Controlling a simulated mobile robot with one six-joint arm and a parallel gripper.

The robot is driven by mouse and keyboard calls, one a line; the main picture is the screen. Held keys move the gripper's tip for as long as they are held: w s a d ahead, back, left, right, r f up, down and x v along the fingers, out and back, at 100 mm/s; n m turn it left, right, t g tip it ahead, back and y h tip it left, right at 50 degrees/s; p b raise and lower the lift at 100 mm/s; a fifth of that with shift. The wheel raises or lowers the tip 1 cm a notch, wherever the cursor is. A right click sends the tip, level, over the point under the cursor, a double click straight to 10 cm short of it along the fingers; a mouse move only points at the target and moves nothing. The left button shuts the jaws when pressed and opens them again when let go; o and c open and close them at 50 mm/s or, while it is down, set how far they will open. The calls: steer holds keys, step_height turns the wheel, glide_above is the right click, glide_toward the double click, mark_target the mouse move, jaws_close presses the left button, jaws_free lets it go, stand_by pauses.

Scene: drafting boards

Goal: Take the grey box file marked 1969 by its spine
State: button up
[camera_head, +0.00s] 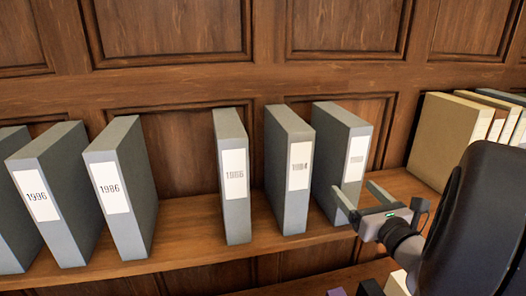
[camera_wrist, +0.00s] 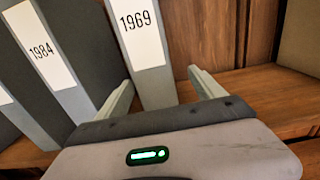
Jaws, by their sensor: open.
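The grey box file marked 1969 (camera_head: 357,152) stands upright at the right end of the row of files on the shelf; its label is too faint to read in the head view. In the wrist view its spine (camera_wrist: 156,84) shows between my fingers, with the 1969 label above. My gripper (camera_head: 359,192) is open at the lower part of this spine. In the wrist view my gripper (camera_wrist: 161,82) has one finger on each side of the spine, with a gap visible on the right. The spine's lowest part is hidden by my gripper body.
The file marked 1984 (camera_head: 299,165) stands just left, close to my left finger; it also shows in the wrist view (camera_wrist: 42,45). Further left stand several more grey files, including 1996 (camera_head: 37,196). Tan books (camera_head: 440,135) stand to the right, past bare shelf. Wood panelling is behind.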

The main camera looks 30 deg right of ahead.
mark_target(333, 161)
steer(key=x, duration=0.2)
steer(key=p+x, duration=0.1)
steer(key=x, duration=0.2)
steer(key=p+x, duration=0.1)
steer(key=x, duration=0.2)
steer(key=shift+w+a+r, duration=0.2)
steer(key=shift+a, duration=0.2)
steer(key=shift+s, duration=0.2)
steer(key=shift+c, duration=0.5)
steer(key=shift+a, duration=0.1)
steer(key=c, duration=0.3)
steer(key=shift+r, duration=0.1)
jaws_close()
